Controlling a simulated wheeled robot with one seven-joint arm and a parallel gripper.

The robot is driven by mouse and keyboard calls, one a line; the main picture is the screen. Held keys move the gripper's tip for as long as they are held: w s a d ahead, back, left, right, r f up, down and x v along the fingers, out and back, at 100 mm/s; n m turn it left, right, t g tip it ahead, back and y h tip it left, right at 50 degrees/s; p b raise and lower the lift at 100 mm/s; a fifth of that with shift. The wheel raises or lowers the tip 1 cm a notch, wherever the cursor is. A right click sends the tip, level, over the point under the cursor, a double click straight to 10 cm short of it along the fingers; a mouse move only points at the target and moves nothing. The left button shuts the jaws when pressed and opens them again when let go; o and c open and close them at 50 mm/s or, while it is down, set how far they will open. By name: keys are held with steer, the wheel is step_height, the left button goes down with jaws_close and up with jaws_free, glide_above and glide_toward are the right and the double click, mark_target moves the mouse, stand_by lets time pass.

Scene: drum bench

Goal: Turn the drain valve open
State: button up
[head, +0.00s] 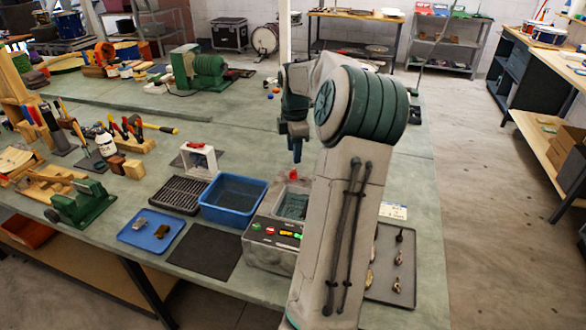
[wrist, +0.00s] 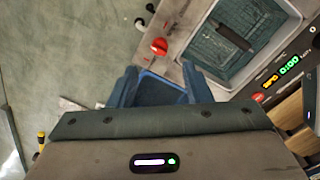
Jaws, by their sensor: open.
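The drain valve shows as a red knob (wrist: 159,46) in the wrist view, beside the grey machine's basin (wrist: 240,40). In the head view, its red top (head: 293,174) shows at the back of the grey machine (head: 268,257). My gripper (wrist: 157,84) is open, with its two blue fingers apart and nothing between them but the view below. The red knob lies just beyond the fingertips in the wrist view. In the head view, my gripper (head: 297,152) points down just above the knob, and I see no contact. My arm hides part of the machine's right side.
A blue tub (head: 232,198) stands left of the machine, with a black rack (head: 178,194) beyond it. A blue tray (head: 152,230) and a dark mat (head: 205,251) lie in front. A grey tray with small parts (head: 390,265) lies right.

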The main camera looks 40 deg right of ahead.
mark_target(293, 170)
steer(key=f, duration=0.7)
steer(key=shift+w+d+f, duration=0.1)
steer(key=shift+w+f, duration=0.1)
steer(key=shift+f, duration=0.15)
steer(key=c, duration=1)
